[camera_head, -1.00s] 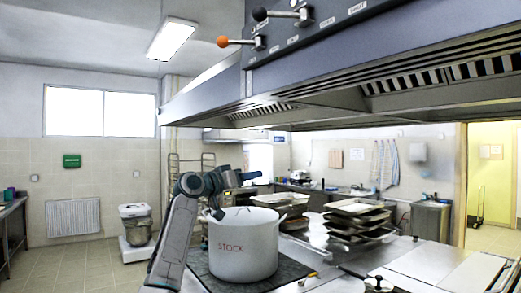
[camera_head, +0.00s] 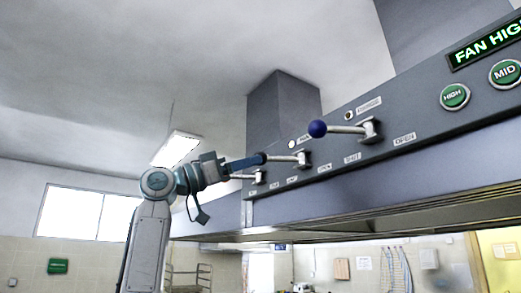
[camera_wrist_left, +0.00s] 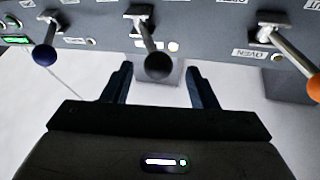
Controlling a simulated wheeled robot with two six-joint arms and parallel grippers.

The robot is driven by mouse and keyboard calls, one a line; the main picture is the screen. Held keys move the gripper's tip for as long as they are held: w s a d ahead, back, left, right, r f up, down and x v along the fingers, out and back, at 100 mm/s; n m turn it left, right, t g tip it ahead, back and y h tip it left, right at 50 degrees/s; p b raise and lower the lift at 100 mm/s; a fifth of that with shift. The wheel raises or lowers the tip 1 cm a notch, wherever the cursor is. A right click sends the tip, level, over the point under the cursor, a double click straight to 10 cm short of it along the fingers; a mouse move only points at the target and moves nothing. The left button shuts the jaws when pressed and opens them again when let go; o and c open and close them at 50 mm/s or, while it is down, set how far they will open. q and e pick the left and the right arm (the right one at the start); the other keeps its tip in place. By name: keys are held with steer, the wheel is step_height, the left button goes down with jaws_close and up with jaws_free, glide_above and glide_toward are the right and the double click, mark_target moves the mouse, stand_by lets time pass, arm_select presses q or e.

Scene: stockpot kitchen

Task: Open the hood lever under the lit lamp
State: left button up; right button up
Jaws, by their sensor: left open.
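The hood panel (camera_head: 420,125) carries three levers. The middle lever (camera_head: 285,158) has a black knob, also seen in the left wrist view (camera_wrist_left: 157,66). A small round lamp (camera_head: 291,144) glows white beside it; it also shows in the left wrist view (camera_wrist_left: 173,46). My left gripper (camera_head: 258,160) is open, its fingertips on either side of the black knob, not closed on it. The blue-knob lever (camera_head: 318,129) is to the right, with a dark lamp (camera_head: 348,115). The orange knob (camera_wrist_left: 314,88) shows only in the wrist view; my gripper hides it in the head view.
Green HIGH (camera_head: 455,96) and MID (camera_head: 505,73) buttons sit at the panel's right, under a lit fan sign (camera_head: 488,43). The hood's lower edge (camera_head: 400,215) runs below the levers. A ceiling light (camera_head: 175,149) is behind my arm. The space left of my arm is open.

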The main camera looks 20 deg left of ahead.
mark_target(279, 159)
arm_select(q)
steer(key=x, duration=0.1)
steer(key=p+x, duration=0.1)
steer(key=x, duration=0.1)
steer(key=shift+s+d+r, duration=0.15)
steer(key=shift+s+r, duration=0.05)
steer(key=shift+r, duration=0.05)
steer(key=shift+w+d+p, duration=0.2)
steer(key=shift+d+p, duration=0.1)
steer(key=shift+w+d, duration=0.1)
steer(key=shift+w, duration=0.25)
arm_select(e)
step_height(279, 159, up, 3)
steer(key=shift+a+f, duration=0.15)
steer(key=shift+f, duration=0.05)
arm_select(q)
steer(key=shift+c, duration=0.6)
jaws_close()
steer(key=shift+s, duration=0.2)
arm_select(e)
steer(key=shift+a+f, duration=0.1)
